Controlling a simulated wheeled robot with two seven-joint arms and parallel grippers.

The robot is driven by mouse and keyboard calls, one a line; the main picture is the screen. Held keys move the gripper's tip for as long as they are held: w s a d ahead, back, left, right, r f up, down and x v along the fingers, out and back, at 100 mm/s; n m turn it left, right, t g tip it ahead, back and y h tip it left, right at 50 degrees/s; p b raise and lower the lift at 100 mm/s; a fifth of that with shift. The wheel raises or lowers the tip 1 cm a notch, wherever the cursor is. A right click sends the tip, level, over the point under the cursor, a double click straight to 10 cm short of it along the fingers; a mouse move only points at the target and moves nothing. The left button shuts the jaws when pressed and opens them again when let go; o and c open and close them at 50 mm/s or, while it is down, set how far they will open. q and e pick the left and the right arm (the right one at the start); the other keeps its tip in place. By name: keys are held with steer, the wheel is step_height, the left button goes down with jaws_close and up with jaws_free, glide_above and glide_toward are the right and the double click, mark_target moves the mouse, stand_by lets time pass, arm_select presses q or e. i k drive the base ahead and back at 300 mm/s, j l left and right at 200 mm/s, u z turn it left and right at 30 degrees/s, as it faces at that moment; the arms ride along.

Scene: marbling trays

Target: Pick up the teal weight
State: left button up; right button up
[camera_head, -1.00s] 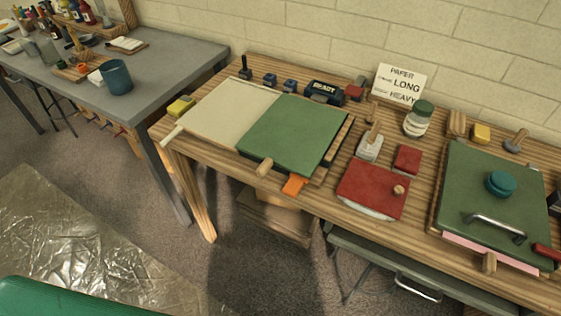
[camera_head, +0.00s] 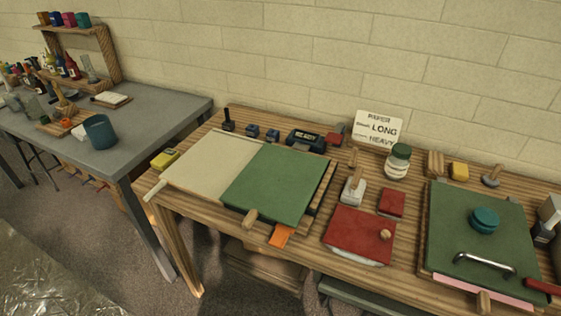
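The teal weight (camera_head: 484,220) is a short round knob-like disc. It sits upright on the green board (camera_head: 460,246) at the right end of the wooden table, behind a metal bar handle (camera_head: 485,263) fixed on that board. Nothing touches the weight from above. Neither of my grippers shows in the head view.
Left of it on the table (camera_head: 315,257) are a red board (camera_head: 358,232), a second green board (camera_head: 268,184) and a cream sheet (camera_head: 210,160). A jar (camera_head: 397,162) and a sign (camera_head: 377,129) stand at the back. A red-handled tool (camera_head: 543,286) lies at the right edge.

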mark_target(485, 220)
steer(key=l+z, duration=0.1)
steer(key=z, duration=0.3)
steer(key=k+l+z, duration=0.1)
steer(key=z, duration=0.3)
steer(key=l+z, duration=0.1)
steer(key=z, duration=0.25)
steer(key=i+l, duration=0.1)
steer(key=l, duration=0.3)
steer(key=i+l, duration=0.15)
steer(key=l, duration=0.2)
steer(key=z, duration=0.05)
